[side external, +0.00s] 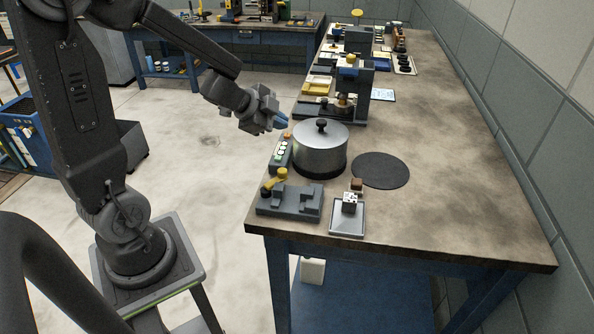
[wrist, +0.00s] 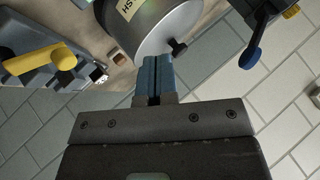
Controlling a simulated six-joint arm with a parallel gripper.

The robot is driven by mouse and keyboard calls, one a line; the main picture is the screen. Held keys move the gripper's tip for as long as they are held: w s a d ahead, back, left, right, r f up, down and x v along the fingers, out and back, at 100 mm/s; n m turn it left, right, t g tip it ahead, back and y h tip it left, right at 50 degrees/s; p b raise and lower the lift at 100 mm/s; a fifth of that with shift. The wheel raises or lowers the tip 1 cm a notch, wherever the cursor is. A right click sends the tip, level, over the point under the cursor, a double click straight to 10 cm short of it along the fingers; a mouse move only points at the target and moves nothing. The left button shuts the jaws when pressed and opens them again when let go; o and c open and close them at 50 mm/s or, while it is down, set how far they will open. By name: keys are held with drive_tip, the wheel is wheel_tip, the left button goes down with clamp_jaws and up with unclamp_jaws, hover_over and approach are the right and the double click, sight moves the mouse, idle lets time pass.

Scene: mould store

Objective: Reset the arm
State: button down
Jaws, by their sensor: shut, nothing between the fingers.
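My gripper (side external: 282,121) is in the air at the left edge of the bench, just left of a metal pot with a black lid knob (side external: 320,148). Its blue fingers are together with nothing between them. In the wrist view the gripper (wrist: 154,75) points toward the pot (wrist: 155,22), whose side carries a pale label. Whether the fingertips touch the pot cannot be told from that view; in the side view they look apart from it.
A grey fixture with a yellow handle (side external: 290,200) and a small tray (side external: 347,218) holding a white block stand at the bench's near end. A round dark mat (side external: 380,170) lies right of the pot. A grey machine (side external: 352,85) stands behind. The bench's right side (side external: 465,185) is clear.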

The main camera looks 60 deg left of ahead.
drive_tip(key=s+d+r+n+y, duration=0.3)
drive_tip(key=r+n+y, duration=0.25)
drive_tip(key=r, duration=0.25)
drive_tip(key=s+d+n+g+h, duration=0.4)
drive_tip(key=s+d+h, duration=0.1)
drive_tip(key=s+d, duration=0.7)
drive_tip(key=shift+s+r+n, duration=0.35)
drive_tip(key=shift+s+r, duration=0.1)
drive_tip(key=shift+s, duration=0.6)
